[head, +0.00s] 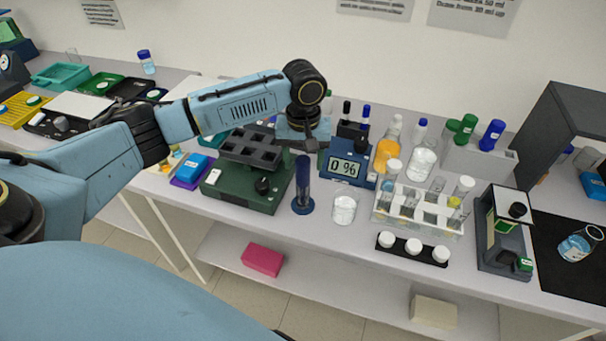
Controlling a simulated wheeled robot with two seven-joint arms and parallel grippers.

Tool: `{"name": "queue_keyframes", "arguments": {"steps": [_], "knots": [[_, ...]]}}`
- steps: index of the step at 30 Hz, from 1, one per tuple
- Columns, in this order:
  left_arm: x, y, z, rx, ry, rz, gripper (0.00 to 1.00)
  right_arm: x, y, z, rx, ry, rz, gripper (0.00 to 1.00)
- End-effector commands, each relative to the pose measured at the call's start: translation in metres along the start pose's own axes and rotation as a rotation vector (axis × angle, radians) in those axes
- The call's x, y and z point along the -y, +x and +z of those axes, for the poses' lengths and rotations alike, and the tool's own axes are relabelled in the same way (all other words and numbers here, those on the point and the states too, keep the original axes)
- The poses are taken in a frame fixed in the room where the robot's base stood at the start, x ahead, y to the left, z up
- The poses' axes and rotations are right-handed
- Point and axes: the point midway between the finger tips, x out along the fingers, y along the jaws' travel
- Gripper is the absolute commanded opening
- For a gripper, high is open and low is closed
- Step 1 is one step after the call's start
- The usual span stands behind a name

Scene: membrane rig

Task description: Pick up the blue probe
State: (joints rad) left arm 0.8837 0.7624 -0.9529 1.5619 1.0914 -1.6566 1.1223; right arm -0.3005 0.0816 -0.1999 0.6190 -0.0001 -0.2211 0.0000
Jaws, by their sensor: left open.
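A dark blue upright cylinder on a round blue base (303,186) stands on the bench, in front of the meter. A slim blue-topped rod (366,111) stands in a small black rack behind the meter. I cannot tell for certain which of the two is the blue probe. My left gripper (302,146) is open and points down, in line with the top of the dark blue cylinder. I see nothing held in it. Whether it touches the cylinder is unclear. My right gripper is not in view.
A blue meter (345,169) reads 0 %. A green rig (246,189) with a dark grid top stands left of the cylinder, a glass beaker (344,211) to its right. A clear rack of vials (418,212) stands further right. The bench's front edge is close.

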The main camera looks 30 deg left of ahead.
Motion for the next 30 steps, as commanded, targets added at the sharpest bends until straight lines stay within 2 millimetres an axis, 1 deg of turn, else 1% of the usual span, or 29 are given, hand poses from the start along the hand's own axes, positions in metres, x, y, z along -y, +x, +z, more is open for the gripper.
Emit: {"name": "queue_keyframes", "arguments": {"steps": [3,6,8,11,16,17,26,27,30], "knots": [[0.002,0.019,0.006,0.003,-0.001,-0.004,0.56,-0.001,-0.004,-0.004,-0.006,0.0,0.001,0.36],[0.002,0.033,0.006,0.001,-0.001,-0.003,0.56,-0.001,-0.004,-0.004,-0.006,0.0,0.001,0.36],[0.002,0.039,0.006,0.0,-0.001,-0.003,0.56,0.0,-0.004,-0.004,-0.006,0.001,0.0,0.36],[0.002,0.043,0.006,0.0,-0.001,-0.003,0.56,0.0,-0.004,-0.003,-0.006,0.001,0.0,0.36],[0.001,0.043,0.006,0.0,0.0,-0.002,0.56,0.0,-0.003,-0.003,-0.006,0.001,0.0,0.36],[0.001,0.043,0.006,0.0,0.0,-0.002,0.55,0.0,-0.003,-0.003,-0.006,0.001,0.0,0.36],[0.001,0.043,0.006,0.0,0.0,-0.001,0.16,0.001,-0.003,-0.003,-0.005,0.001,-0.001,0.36],[0.001,0.043,0.006,0.0,0.0,-0.001,0.14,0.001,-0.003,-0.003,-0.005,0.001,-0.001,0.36],[0.001,0.043,0.006,-0.001,0.0,-0.001,0.14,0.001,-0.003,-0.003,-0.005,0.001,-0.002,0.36]]}}
